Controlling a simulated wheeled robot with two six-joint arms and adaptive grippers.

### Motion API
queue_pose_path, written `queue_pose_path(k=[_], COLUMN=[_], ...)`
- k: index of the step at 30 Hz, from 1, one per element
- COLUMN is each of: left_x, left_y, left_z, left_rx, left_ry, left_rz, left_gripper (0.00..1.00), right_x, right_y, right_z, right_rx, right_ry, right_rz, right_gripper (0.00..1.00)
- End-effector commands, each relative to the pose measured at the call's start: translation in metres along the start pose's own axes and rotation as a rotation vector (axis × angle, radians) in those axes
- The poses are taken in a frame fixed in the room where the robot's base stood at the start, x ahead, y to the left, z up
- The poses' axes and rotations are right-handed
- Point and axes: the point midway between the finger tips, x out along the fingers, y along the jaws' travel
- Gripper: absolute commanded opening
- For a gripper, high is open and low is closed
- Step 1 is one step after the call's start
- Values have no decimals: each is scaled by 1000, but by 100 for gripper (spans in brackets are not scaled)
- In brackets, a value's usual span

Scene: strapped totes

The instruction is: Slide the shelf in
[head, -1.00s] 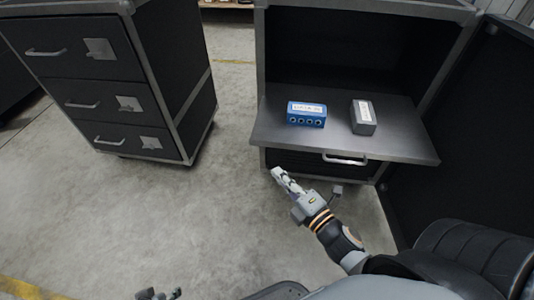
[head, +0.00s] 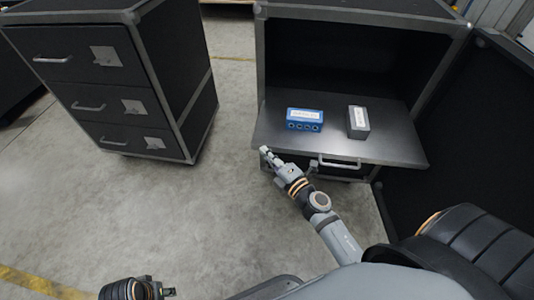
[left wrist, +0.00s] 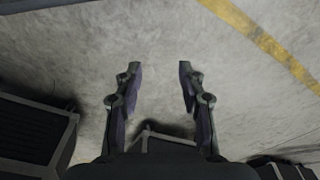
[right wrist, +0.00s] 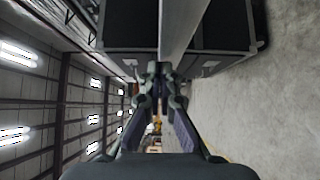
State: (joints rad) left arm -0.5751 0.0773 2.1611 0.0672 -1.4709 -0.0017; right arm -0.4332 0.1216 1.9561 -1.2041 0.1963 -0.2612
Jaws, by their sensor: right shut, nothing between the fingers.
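The grey shelf (head: 380,144) sticks out of the front of the dark open cabinet (head: 262,50). A blue box with round ports (head: 304,120) and a dark grey box with a white label (head: 358,122) stand on it. My right gripper (head: 266,152) is shut and empty, its tips at the shelf's front left edge; I cannot tell whether they touch. In the right wrist view the shut fingers (right wrist: 158,72) point at the shelf's pale edge (right wrist: 178,25). My left gripper (left wrist: 157,68) is open and empty above the floor, low left in the head view (head: 168,292).
A drawer with a handle (head: 340,163) sits under the shelf. The cabinet's open door (head: 465,130) stands on the right. A dark three-drawer cabinet (head: 115,85) stands on the left. The concrete floor (head: 200,200) between is clear.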

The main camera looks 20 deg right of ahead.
Motion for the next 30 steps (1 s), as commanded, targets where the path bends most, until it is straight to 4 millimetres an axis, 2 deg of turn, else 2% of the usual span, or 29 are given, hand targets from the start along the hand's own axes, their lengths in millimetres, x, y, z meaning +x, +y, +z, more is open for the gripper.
queue_pose_path(k=[8, 14, 24, 30], left_x=[-1, 5, 26, 25], left_y=[0, -1, -5, -4], left_z=[0, 1, -3, 0], left_rx=[0, -2, -8, -7], left_ry=[2, 1, 11, -4], left_rz=[0, -2, -8, -6], left_gripper=[40, 40, 40, 40], right_x=[2, 20, 81, 116], right_y=[0, 2, 2, 1], right_z=[2, 20, 81, 117], right_rx=[-1, -3, -3, -2], right_ry=[0, -1, -3, -3], right_rz=[0, 2, 3, 3], right_gripper=[0, 0, 0, 0])
